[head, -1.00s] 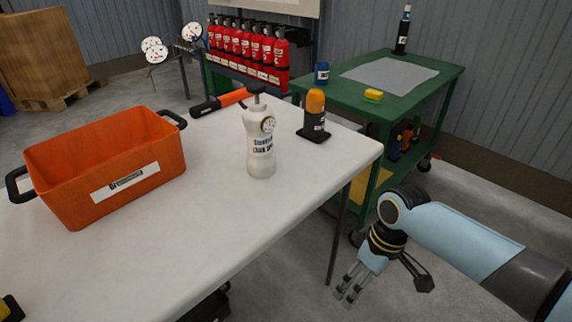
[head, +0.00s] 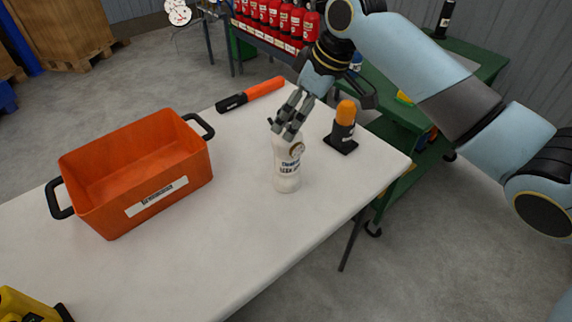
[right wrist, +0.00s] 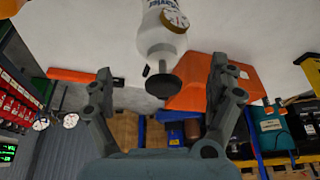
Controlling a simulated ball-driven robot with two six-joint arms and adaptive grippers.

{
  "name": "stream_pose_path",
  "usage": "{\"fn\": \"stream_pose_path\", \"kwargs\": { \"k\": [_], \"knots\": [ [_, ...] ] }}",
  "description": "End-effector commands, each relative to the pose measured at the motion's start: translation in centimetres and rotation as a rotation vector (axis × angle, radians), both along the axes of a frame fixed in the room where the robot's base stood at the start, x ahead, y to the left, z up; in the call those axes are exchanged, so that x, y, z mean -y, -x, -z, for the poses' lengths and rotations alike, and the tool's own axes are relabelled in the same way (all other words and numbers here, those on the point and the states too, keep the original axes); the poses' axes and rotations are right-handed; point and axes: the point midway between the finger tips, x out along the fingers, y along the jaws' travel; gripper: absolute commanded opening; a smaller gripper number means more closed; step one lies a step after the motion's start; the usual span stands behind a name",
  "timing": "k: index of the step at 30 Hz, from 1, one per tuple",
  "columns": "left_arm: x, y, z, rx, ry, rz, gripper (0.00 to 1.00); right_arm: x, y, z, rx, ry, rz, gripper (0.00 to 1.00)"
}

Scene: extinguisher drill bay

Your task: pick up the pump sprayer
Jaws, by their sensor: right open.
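The pump sprayer (head: 287,172) is a white bottle with printed lettering and a round dial tag, upright on the white table. My right gripper (head: 286,131) is open, reaching down from above at the bottle's top. Its fingers partly hide the sprayer's head in the head view. In the right wrist view, the sprayer (right wrist: 158,38) shows with its dark round pump top (right wrist: 163,86) between the spread fingers of my right gripper (right wrist: 160,78). Neither finger visibly grips the bottle. My left gripper is not in view.
An orange crate (head: 112,218) with black handles stands left on the table (head: 225,235). An orange beacon (head: 345,113) on a black base stands close right of the sprayer. An orange-and-black baton (head: 250,95) lies behind. The table's front is clear; a yellow item (head: 22,303) is bottom left.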

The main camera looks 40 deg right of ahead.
Motion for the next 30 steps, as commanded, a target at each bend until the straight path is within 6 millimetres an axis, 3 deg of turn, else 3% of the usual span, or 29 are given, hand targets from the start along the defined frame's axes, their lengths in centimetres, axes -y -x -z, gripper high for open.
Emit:
{"fn": "stream_pose_path", "kwargs": {
  "k": [12,20,30],
  "knots": [
    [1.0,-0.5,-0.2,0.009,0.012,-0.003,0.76,-1.2,-1.9,4.6,-0.002,-0.001,-0.001,0.91],
    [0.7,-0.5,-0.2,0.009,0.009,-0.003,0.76,-1.2,-2.0,4.9,0.0,0.0,-0.001,0.91],
    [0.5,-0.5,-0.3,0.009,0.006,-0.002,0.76,-1.2,-2.0,4.9,-0.001,0.001,-0.001,0.46]
  ]
}}
